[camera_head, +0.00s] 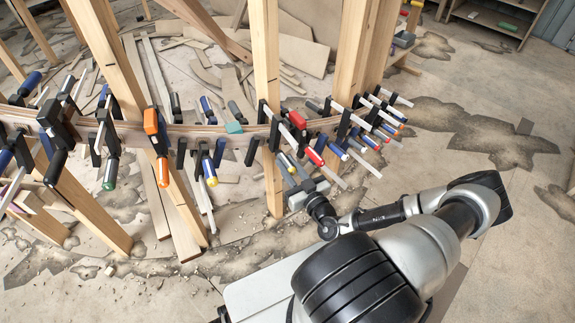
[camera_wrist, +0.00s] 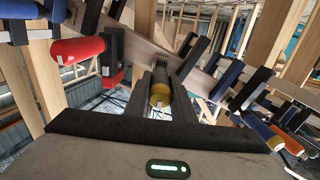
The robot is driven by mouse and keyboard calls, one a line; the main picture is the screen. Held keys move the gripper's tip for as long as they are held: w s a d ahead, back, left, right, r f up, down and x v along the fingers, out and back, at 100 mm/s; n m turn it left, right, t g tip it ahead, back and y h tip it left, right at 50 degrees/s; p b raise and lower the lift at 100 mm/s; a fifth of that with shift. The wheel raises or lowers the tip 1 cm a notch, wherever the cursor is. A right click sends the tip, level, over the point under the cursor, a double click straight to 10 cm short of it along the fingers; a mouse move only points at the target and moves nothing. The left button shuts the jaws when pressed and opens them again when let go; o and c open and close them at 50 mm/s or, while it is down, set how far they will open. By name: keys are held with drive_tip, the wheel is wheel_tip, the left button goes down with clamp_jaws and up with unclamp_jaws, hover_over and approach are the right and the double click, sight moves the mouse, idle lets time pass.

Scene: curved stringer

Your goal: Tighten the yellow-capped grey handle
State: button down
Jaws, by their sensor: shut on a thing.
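The yellow-capped grey handle (camera_wrist: 160,88) is in the middle of the wrist view, its yellow cap facing the camera. My gripper (camera_wrist: 165,92) has one dark finger on each side of it and is shut on it. In the head view the handle (camera_head: 287,161) shows small, just above my gripper (camera_head: 296,180), on a clamp at the curved wooden stringer. The far part of the handle is partly hidden by the fingers.
A red handle (camera_wrist: 78,50) is close on the left in the wrist view, and blue handles (camera_wrist: 222,82) are close on the right. Several clamps line the stringer (camera_head: 205,131). A wooden post (camera_head: 266,60) stands behind my gripper. Open floor (camera_head: 465,90) lies to the right.

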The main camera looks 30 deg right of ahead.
drive_tip(key=shift+f, duration=0.1)
drive_tip(key=c, duration=1.5)
unclamp_jaws()
drive_tip(key=shift+s, duration=0.1)
drive_tip(key=s, duration=1.1)
drive_tip(key=s+d+p, duration=0.1)
drive_tip(key=s, duration=0.5)
drive_tip(key=shift+s, duration=0.2)
